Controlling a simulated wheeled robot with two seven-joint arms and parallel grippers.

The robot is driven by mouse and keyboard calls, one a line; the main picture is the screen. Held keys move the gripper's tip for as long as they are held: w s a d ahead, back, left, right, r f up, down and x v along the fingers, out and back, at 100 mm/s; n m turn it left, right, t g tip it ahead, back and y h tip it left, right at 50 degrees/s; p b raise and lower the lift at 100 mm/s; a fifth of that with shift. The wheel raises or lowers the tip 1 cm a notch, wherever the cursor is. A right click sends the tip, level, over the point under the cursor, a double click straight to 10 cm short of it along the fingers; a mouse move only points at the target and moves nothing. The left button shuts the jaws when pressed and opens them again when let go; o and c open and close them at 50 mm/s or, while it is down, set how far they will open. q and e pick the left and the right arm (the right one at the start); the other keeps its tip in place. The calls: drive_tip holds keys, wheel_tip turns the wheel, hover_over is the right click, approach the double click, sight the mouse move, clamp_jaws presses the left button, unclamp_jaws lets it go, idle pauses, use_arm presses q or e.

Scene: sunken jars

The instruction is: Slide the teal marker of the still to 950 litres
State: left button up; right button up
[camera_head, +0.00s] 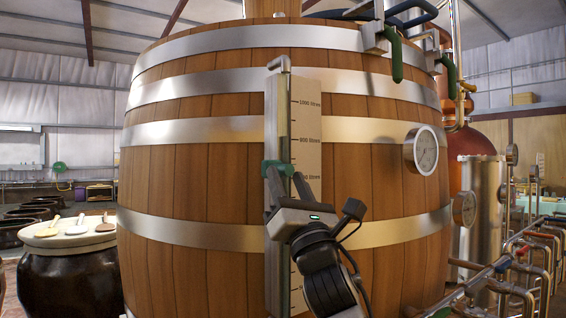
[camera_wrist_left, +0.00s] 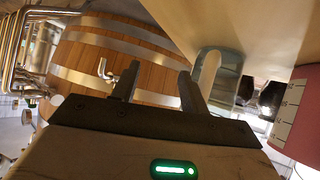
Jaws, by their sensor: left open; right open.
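The still is a big wooden vat (camera_head: 190,190) with metal hoops. On its front is a pale scale board (camera_head: 308,125) marked in litres, with a metal-framed gauge beside it. The teal marker (camera_head: 278,167) sits on the gauge, well below the 1000 mark and near the third label. My right gripper (camera_head: 284,183) is open, with its fingertips at the marker's lower side; I cannot tell if they touch it. My left gripper (camera_wrist_left: 158,85) is open and empty in the left wrist view.
A round dial (camera_head: 424,150) juts from the vat to the right of the scale. Green-handled clamps (camera_head: 396,58) hang at the rim. Pipes and valves (camera_head: 520,260) run at lower right. A dark jar (camera_head: 70,275) with a pale lid stands at left.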

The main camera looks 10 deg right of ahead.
sight(283, 170)
use_arm(q)
drive_tip(key=shift+s+a, duration=0.1)
drive_tip(key=shift+s, duration=0.05)
use_arm(e)
drive_tip(key=shift+x, duration=1.65)
